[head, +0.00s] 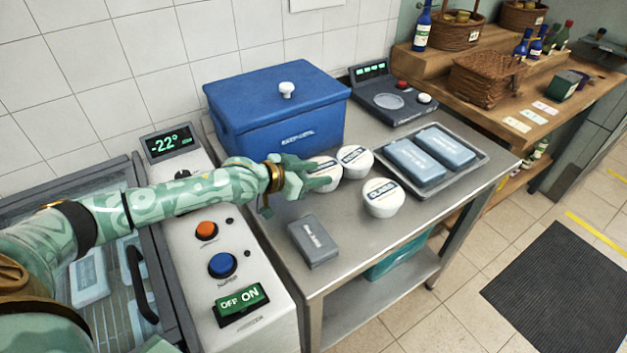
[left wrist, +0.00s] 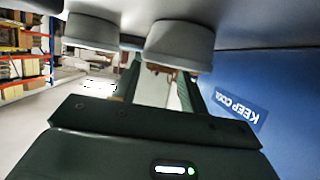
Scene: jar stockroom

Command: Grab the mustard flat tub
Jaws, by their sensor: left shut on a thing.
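Three round white flat tubs with dark-printed labels stand on the steel table: one at my left gripper (head: 316,176), one behind it (head: 354,161) and one nearer the front (head: 383,197). The lettering is too small to tell for sure which is mustard. My left gripper is shut on the leftmost tub (head: 329,169), its fingers hiding part of that tub's side and label. In the left wrist view, turned upside down, a pale tub (left wrist: 180,45) is at the fingers and another (left wrist: 92,32) is beside it. My right gripper is not in view.
A blue lidded cool box (head: 262,138) stands close behind the gripper. A grey block (head: 313,241) lies near the table's front. A metal tray (head: 477,158) with blue packs and a dark scale (head: 392,100) stand to the right. A freezer panel (head: 205,270) is at left.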

